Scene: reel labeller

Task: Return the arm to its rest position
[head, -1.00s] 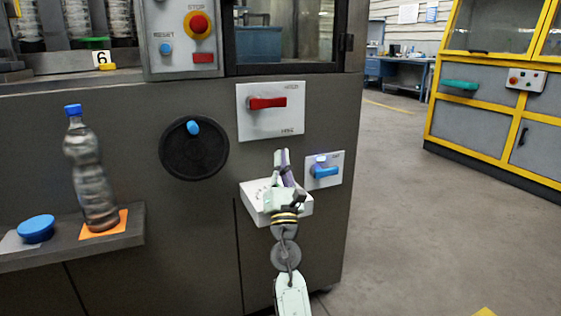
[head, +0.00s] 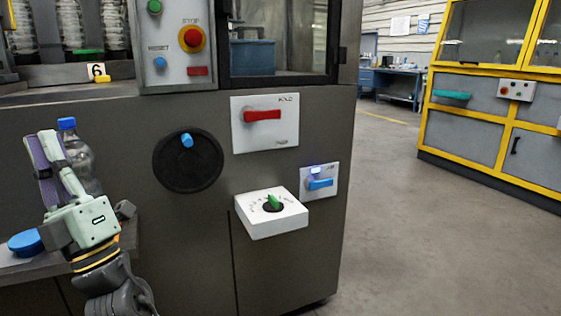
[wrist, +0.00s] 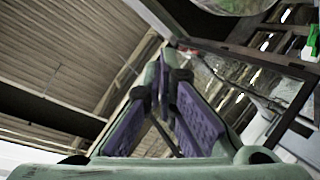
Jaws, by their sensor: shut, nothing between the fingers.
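My gripper (head: 48,150) is at the left of the head view, raised and pointing up, in front of the shelf and partly covering the bottle. Its fingers are shut with nothing between them. In the wrist view my gripper (wrist: 165,70) shows its purple-padded fingers coming together at the tips, with the ceiling and part of the machine behind.
A clear bottle (head: 82,165) with a blue cap and a blue lid (head: 25,243) are on the shelf (head: 30,272). The machine front bears a black handwheel (head: 188,165), a red lever (head: 262,115), a white box with a green knob (head: 272,220) and a blue switch (head: 320,184). Floor (head: 400,240) is clear at right.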

